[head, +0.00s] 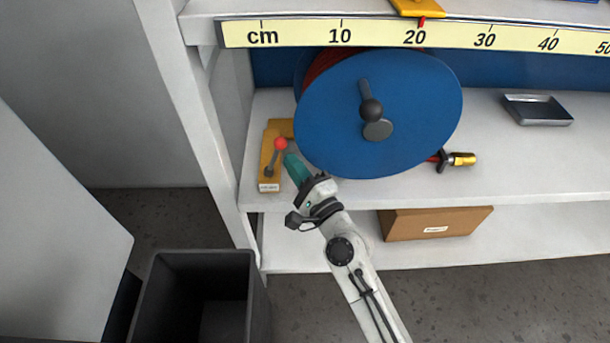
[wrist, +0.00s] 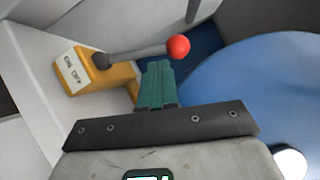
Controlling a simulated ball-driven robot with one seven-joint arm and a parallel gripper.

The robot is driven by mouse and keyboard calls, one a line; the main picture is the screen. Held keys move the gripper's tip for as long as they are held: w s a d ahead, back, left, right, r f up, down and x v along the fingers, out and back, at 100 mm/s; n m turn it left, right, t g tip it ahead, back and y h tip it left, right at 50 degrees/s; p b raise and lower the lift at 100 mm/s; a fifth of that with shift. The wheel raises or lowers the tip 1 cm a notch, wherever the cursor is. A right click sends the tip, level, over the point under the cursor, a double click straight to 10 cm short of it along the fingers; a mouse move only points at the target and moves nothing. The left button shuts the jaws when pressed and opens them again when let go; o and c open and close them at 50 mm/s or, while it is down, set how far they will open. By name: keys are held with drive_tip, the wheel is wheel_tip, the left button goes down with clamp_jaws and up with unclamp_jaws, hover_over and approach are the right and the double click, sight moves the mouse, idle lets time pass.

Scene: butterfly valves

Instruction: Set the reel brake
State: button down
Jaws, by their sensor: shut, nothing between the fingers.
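The reel is a large blue disc (head: 410,110) with a crank and dark knob (head: 371,109), standing on the middle shelf; red hose or cable shows behind it. Left of it is a yellow brake base (head: 268,172) with a grey lever (head: 273,160) ending in a red ball (head: 281,143). In the wrist view the brake base (wrist: 82,78) carries a label with small print, and the lever (wrist: 138,54) slants to the red ball (wrist: 178,47). My gripper (head: 290,158) has green fingers, shut and empty, just beside the red ball; the fingertips (wrist: 157,66) appear below the lever. Contact cannot be told.
A hose nozzle (head: 458,159) lies right of the reel, and a grey tray (head: 538,110) is farther right. A cardboard box (head: 430,223) sits on the lower shelf. A dark bin (head: 180,300) stands on the floor. A shelf upright (head: 195,110) is close left of the brake.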

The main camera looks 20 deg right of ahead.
drive_tip(key=shift+w+a+r, duration=0.1)
drive_tip(key=shift+w+a, duration=0.05)
drive_tip(key=shift+w, duration=0.55)
drive_tip(key=shift+r, duration=0.1)
drive_tip(key=shift+a+r+n+p, duration=0.15)
drive_tip(key=shift+n+p, duration=0.15)
drive_tip(key=shift+p, duration=0.6)
